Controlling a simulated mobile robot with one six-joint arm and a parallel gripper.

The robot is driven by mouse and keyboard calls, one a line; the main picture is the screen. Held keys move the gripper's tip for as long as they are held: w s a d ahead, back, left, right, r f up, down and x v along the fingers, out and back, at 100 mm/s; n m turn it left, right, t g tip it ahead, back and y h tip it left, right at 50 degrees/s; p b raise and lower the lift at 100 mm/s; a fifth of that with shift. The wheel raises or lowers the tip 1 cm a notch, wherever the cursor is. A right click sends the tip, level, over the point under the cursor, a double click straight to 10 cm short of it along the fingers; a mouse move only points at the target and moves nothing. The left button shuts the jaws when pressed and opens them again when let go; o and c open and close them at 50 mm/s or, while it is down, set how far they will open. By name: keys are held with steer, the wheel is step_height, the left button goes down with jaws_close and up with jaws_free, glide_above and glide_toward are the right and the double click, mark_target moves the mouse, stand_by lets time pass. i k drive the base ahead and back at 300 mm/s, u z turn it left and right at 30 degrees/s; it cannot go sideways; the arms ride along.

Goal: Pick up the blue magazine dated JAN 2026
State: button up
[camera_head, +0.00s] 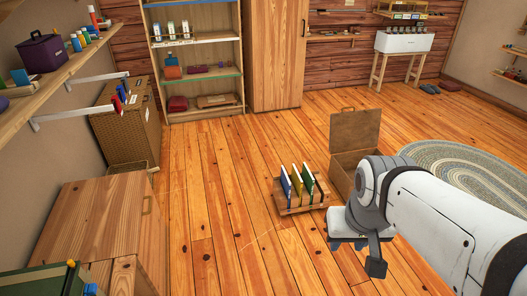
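A small wooden rack (314,204) stands on the floor near the centre right. The blue one is at the left end. No date can be read on it, so I cannot tell whether it is the JAN 2026 magazine. My gripper (354,254) hangs in front of and to the right of the rack, apart from the blue item. Its fingers are partly hidden and their opening is unclear.
An open wooden chest (355,130) stands just behind the rack, close to my arm. A braided oval rug (462,166) lies at right. Wooden cabinets (105,222) and a wall shelf (52,72) line the left. A bookcase (203,111) stands at the back.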

mark_target(285, 183)
steer(key=u, duration=0.15)
steer(key=i, duration=2.9)
steer(key=z, duration=0.6)
steer(key=k, duration=0.85)
steer(key=z, duration=0.15)
steer(key=i, duration=0.7)
